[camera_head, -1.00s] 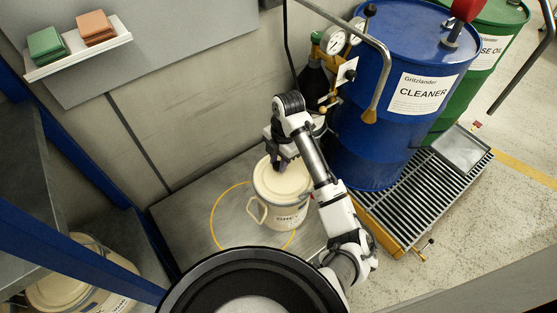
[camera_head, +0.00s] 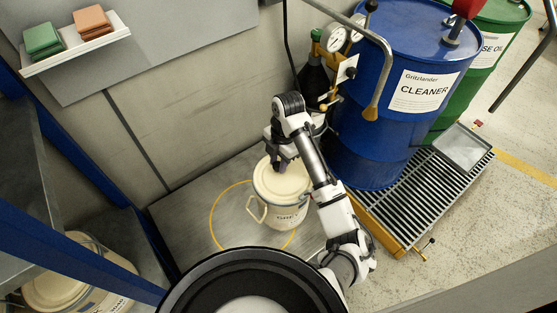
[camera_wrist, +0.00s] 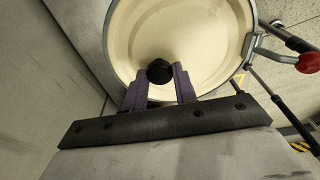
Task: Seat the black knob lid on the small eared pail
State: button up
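The small eared pail (camera_head: 287,217) is cream with dark print and a wire handle. It stands upright on the grey floor plate, near the right side of a yellow ring. The cream lid (camera_head: 283,184) lies over the pail's mouth and looks about level; whether it is fully down all round I cannot tell. In the head view my gripper (camera_head: 281,163) partly hides the knob.
A blue drum (camera_head: 380,140) and a green drum (camera_head: 490,60) stand on a grated pallet (camera_head: 405,215) to the right. A blue-framed shelf (camera_head: 75,248) with another pail (camera_head: 62,285) is at left.

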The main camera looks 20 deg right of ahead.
jog(key=shift+o, duration=0.9)
notch_tip(320, 180, up, 11)
jog(key=d+p, duration=0.1)
jog(key=p, duration=0.6)
jog(key=shift+w+d, duration=0.2)
jog(key=shift+w, duration=0.15)
